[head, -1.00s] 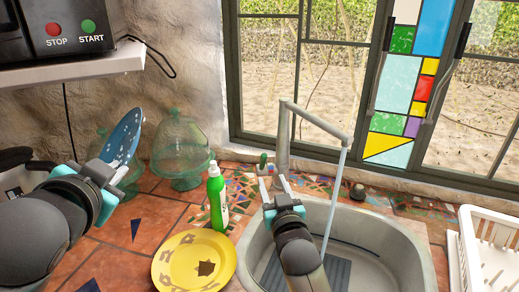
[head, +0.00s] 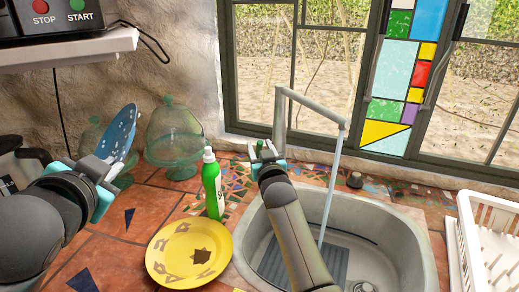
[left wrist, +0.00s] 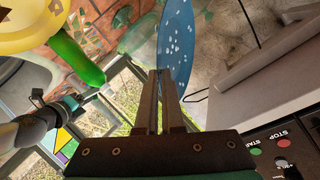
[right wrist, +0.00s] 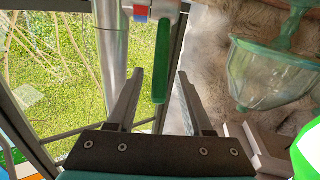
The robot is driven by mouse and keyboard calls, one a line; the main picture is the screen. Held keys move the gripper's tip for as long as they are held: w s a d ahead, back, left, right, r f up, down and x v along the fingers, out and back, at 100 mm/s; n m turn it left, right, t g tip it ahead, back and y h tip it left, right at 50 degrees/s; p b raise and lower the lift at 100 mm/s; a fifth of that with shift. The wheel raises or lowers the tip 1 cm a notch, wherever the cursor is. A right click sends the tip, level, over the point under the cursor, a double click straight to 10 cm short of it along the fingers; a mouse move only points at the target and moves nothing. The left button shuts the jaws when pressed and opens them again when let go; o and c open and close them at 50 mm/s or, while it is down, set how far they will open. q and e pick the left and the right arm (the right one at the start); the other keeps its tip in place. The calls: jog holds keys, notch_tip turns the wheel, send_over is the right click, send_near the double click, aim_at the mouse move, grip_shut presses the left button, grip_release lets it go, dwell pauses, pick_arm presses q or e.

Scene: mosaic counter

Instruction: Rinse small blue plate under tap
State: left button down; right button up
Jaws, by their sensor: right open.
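The small blue plate (head: 119,132), speckled white, is held on edge above the counter at the left. My left gripper (head: 104,166) is shut on its lower edge; the left wrist view shows the plate (left wrist: 177,40) between the fingers. The grey tap (head: 279,115) stands behind the sink (head: 424,245), and a stream of water (head: 331,190) runs from its spout into the basin. My right gripper (head: 264,152) is at the tap's green lever (head: 259,146). In the right wrist view its fingers are open, with the green lever (right wrist: 162,60) between them, no clear contact.
A green bottle (head: 212,185) and a yellow plate (head: 190,253) stand left of the sink. Glass domes (head: 173,140) stand behind, near the blue plate. A white dish rack (head: 490,235) is at the right. A shelf with a microwave (head: 60,50) overhangs the left.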

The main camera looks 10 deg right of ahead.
jog(key=shift+w, duration=0.4)
jog(key=shift+c, duration=0.4)
grip_shut()
dwell(0.9)
